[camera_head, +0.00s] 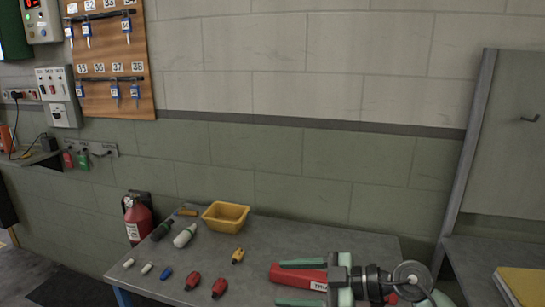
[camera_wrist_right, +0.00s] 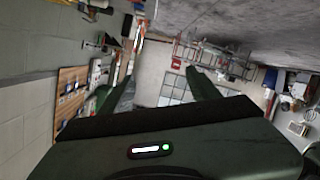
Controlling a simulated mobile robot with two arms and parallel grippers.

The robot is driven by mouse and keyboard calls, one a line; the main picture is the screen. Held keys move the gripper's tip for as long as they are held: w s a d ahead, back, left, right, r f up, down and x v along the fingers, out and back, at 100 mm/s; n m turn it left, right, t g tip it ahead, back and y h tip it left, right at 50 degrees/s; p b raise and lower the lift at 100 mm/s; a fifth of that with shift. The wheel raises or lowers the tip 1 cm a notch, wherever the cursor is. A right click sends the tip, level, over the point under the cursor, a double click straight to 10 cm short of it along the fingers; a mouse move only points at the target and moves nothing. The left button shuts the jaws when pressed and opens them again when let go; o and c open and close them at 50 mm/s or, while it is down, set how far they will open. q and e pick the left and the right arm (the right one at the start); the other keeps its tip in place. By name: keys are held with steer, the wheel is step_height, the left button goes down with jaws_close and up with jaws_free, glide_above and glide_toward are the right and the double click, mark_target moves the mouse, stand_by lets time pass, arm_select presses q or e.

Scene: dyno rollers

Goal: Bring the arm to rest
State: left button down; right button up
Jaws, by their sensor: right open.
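My right gripper (camera_head: 302,283) shows in the head view at the lower right, above the grey table. Its two green fingers are spread apart and point left, with nothing held between them. A red box or case (camera_head: 290,274) with white lettering lies on the table behind and between the fingers; the gripper hides part of it. In the right wrist view, the gripper's two fingers (camera_wrist_right: 161,90) stand apart with a distant part of the room seen between them. My left gripper is not in either view.
A panel (camera_head: 508,140) rises at right.

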step_height(320, 180, up, 8)
steer(key=d+r+m+t+y, duration=0.1)
steer(key=d+m+t+y, duration=0.1)
steer(key=m+t, duration=0.65)
steer(key=w+d+f+m+t+h, duration=0.1)
steer(key=d+f+m+t+h, duration=0.2)
steer(key=d+m+t+h, duration=0.55)
steer(key=s+d+f+m+g+h, duration=0.25)
steer(key=d+f+h, duration=0.2)
steer(key=f, duration=0.35)
steer(key=s+d+f+m+g+h, duration=0.1)
steer(key=s+d+f+g+h, duration=0.3)
steer(key=f, duration=0.3)
steer(key=s+a+f+n+g, duration=0.1)
steer(key=s+f+g, duration=0.6)
steer(key=s, duration=0.5)
steer(key=s+a+f+n+g, duration=0.15)
steer(key=s+f+g, duration=0.25)
steer(key=s+f, duration=0.55)
step_height(320, 180, down, 24)
steer(key=s+g, duration=0.2)
steer(key=s+d+f, duration=0.3)
steer(key=s+f, duration=1.4)
steer(key=shift+s+f+n+g+y, duration=0.15)
steer(key=shift+s+n+g+y, duration=0.15)
steer(key=shift+s+g, duration=0.1)
